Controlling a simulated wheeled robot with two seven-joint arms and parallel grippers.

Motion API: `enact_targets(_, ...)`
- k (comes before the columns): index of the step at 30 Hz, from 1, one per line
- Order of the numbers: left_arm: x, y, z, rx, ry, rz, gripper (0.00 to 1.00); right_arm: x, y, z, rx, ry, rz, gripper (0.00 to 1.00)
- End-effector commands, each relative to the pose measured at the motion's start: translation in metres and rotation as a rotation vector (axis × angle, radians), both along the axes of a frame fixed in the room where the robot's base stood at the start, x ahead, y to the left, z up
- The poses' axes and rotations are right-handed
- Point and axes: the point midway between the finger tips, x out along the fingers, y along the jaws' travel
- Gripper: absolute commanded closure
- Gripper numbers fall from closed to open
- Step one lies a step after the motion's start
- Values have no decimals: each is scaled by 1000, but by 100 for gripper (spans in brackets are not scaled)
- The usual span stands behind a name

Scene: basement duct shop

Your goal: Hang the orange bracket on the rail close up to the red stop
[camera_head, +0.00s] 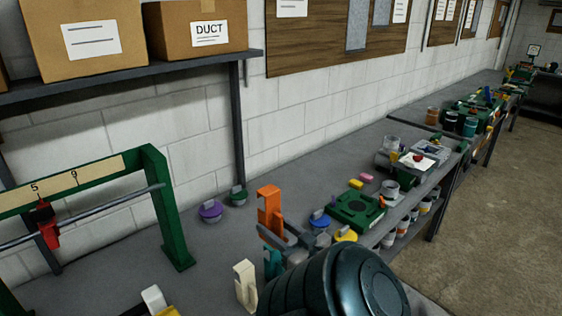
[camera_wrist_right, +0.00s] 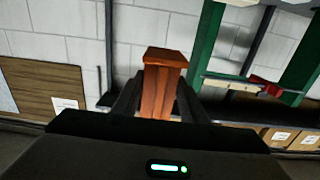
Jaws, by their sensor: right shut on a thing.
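The orange bracket (camera_head: 269,212) stands upright in my right gripper (camera_head: 288,240), above the bench. In the right wrist view the bracket (camera_wrist_right: 162,84) sits between the two dark fingers (camera_wrist_right: 158,100), which are shut on it. The rail (camera_head: 115,207) is a thin grey bar across a green frame (camera_head: 172,220) at the left of the head view. The red stop (camera_head: 48,234) is on the rail below the number 5, with a black part on top. It also shows in the right wrist view (camera_wrist_right: 266,86). The bracket is apart from the rail, to its right.
A cream bracket (camera_head: 245,284) stands on the bench near my right arm. Purple (camera_head: 210,211) and green (camera_head: 238,196) knobbed pieces lie behind. A green tray (camera_head: 357,210) and jars are to the right. A shelf (camera_head: 130,73) with boxes overhangs the frame.

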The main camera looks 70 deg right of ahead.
Motion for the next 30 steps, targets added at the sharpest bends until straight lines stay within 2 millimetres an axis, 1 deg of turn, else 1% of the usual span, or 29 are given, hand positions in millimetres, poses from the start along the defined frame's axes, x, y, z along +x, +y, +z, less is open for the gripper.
enact_targets(30,0,0,-11,0,0,0,72,53,41,1,-2,-3,0,89)
